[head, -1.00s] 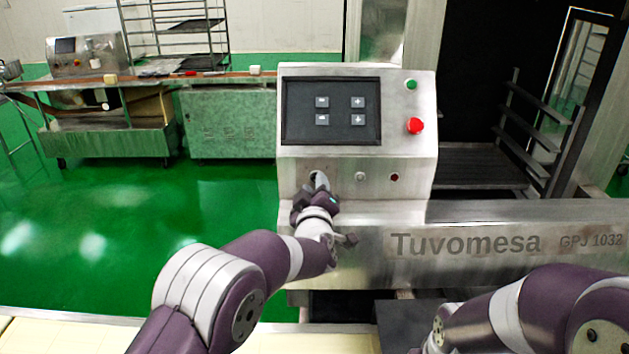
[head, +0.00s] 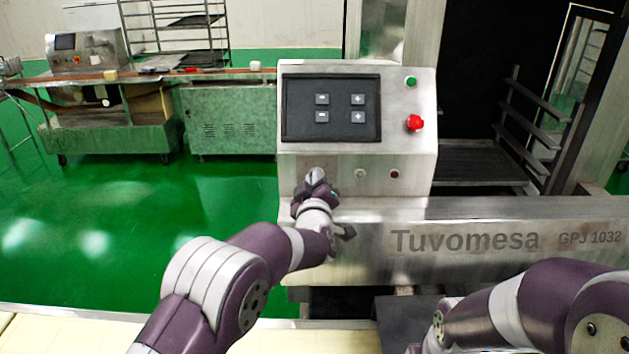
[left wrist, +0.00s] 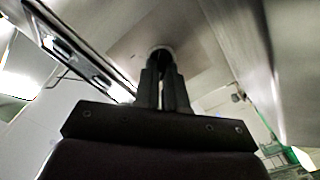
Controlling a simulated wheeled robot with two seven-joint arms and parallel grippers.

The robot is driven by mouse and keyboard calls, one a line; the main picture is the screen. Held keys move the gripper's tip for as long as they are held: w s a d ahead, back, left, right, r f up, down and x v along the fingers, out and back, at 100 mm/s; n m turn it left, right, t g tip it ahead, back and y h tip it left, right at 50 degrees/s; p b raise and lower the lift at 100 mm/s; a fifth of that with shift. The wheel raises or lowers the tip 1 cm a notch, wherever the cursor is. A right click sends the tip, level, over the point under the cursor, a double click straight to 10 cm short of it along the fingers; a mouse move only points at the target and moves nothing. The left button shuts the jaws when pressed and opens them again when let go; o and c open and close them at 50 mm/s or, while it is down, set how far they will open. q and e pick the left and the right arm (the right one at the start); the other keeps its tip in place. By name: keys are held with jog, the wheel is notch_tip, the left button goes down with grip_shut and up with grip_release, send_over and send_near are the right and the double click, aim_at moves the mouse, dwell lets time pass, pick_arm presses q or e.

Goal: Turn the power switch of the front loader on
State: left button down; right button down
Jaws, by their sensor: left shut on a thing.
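The front loader (head: 357,170) is a steel machine with a sloped control face and a dark panel. The knob's exact angle is hidden. My right arm is at the lower right; its gripper is not seen.
A red button (head: 414,123) and a green button (head: 411,82) are on the right of the control face. Two small round fittings sit right of my left gripper. A conveyor table (head: 225,125) stands at the back left. The green floor on the left is clear.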

pick_arm(q)
jog(key=m+p, duration=0.1)
jog(key=m, duration=0.4)
jog(key=shift+d+p, duration=0.15)
jog(key=shift+p, duration=0.15)
jog(key=m+p, duration=0.1)
jog(key=m, duration=0.3)
jog(key=shift+d+p, duration=0.15)
jog(key=shift+p, duration=0.25)
jog(key=m+p, duration=0.2)
jog(key=m, duration=0.3)
jog(key=shift+d+m, duration=0.15)
jog(key=shift+m, duration=0.15)
jog(key=shift+f+m+p, duration=0.15)
jog(key=shift+m+p, duration=0.3)
jog(key=shift+m, duration=0.95)
jog(key=c, duration=1.2)
grip_release()
jog(key=s+b, duration=0.2)
jog(key=s, duration=1)
jog(key=shift+s, duration=0.4)
